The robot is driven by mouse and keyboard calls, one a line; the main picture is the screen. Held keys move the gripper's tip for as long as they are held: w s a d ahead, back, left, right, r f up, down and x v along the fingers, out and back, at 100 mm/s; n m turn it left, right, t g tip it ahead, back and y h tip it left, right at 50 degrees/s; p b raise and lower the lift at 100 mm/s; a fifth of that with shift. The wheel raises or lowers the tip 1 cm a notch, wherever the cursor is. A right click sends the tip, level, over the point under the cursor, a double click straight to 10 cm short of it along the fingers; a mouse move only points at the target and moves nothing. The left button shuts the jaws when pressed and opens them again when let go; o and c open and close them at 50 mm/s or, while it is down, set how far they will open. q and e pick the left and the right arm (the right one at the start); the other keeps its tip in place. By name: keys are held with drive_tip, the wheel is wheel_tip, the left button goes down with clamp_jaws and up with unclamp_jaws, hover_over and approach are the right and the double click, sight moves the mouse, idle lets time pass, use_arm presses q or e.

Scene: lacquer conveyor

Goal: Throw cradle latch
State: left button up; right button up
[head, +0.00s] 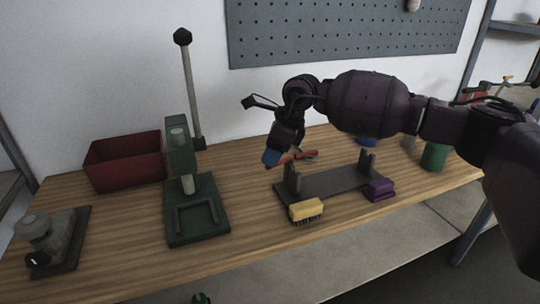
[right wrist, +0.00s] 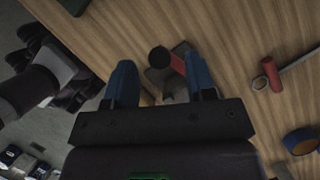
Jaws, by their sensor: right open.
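The dark grey cradle (head: 330,184), with two uprights, stands on the wooden bench right of centre in the head view. A red lever with a dark round end (head: 285,160) shows at its left upright; I take it for the latch. My right gripper (head: 271,157), with blue fingers, hangs just above and beside that lever. In the right wrist view the gripper (right wrist: 158,62) is open, and the lever (right wrist: 176,63) lies between its spread fingers without visible grip. The cradle shows there only in part. My left gripper is not in view.
A yellow brush (head: 306,210) and a purple block (head: 379,190) sit at the cradle's front. A green press (head: 182,160) and red bin (head: 125,162) stand left. A blue ring (right wrist: 302,140) and red-handled tool (right wrist: 272,75) lie nearby. A green can (head: 434,157) stands right.

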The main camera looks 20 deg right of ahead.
drive_tip(key=shift+w+a+f, duration=0.1)
drive_tip(key=shift+a+f, duration=0.1)
drive_tip(key=shift+f, duration=0.3)
drive_tip(key=shift+c, duration=0.4)
clamp_jaws()
